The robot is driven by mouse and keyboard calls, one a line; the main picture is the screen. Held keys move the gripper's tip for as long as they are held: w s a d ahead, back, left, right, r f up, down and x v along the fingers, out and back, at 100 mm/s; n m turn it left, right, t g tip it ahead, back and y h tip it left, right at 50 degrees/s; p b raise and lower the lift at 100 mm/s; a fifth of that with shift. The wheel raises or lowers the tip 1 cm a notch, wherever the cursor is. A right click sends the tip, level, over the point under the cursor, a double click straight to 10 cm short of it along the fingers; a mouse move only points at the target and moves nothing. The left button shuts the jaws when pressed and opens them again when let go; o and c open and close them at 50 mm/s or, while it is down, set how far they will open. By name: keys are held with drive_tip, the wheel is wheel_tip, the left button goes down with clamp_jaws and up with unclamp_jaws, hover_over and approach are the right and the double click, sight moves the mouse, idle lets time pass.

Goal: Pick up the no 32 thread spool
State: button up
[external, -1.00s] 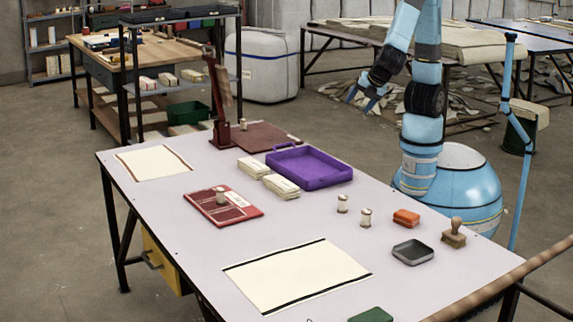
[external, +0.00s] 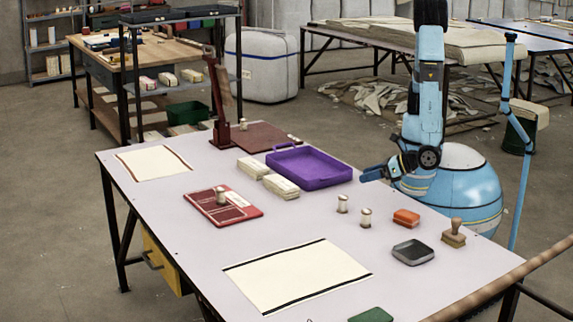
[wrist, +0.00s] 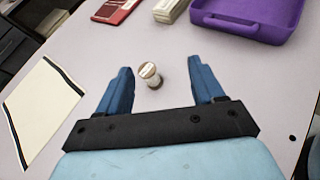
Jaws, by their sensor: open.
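Two pale thread spools stand upright on the table in the external view, one nearer the purple tray (external: 342,204) and one a little nearer the camera (external: 366,218). A third spool (external: 220,195) stands on the red folder. No spool's number can be read. My gripper (external: 366,175) is open and empty at the table's far right edge, beside the purple tray. In the wrist view my two blue fingers (wrist: 160,68) are spread apart. One spool (wrist: 149,71) shows between them in the picture, beyond and below, untouched; which one it is I cannot tell.
The purple tray (external: 312,183) and cream bundles (external: 281,186) lie left of my gripper. An orange box (external: 406,217), dark tin (external: 413,253) and wooden stamp (external: 454,233) stand on the right. A black-edged cream cloth (external: 297,276) lies in front.

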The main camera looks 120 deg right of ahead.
drive_tip(key=a+f+n, duration=0.1)
drive_tip(key=a+f+n+t, duration=0.1)
drive_tip(key=f, duration=0.1)
drive_tip(key=a+f+n+y, duration=0.1)
drive_tip(key=f, duration=0.1)
drive_tip(key=shift+s+a, duration=0.3)
drive_tip(key=shift+s, duration=0.05)
approach(338, 211)
drive_tip(key=shift+t, duration=0.3)
drive_tip(key=w+d, duration=0.1)
drive_tip(key=d, duration=0.1)
drive_tip(key=w+d, duration=0.1)
drive_tip(key=shift+w+d+f, duration=0.15)
drive_tip(key=shift+w+d, duration=0.05)
drive_tip(key=shift+d, duration=0.2)
drive_tip(key=shift+x, duration=2.65)
drive_tip(key=shift+w, duration=0.1)
drive_tip(key=shift+c, duration=0.2)
drive_tip(key=c, duration=1)
drive_tip(key=shift+r, duration=0.25)
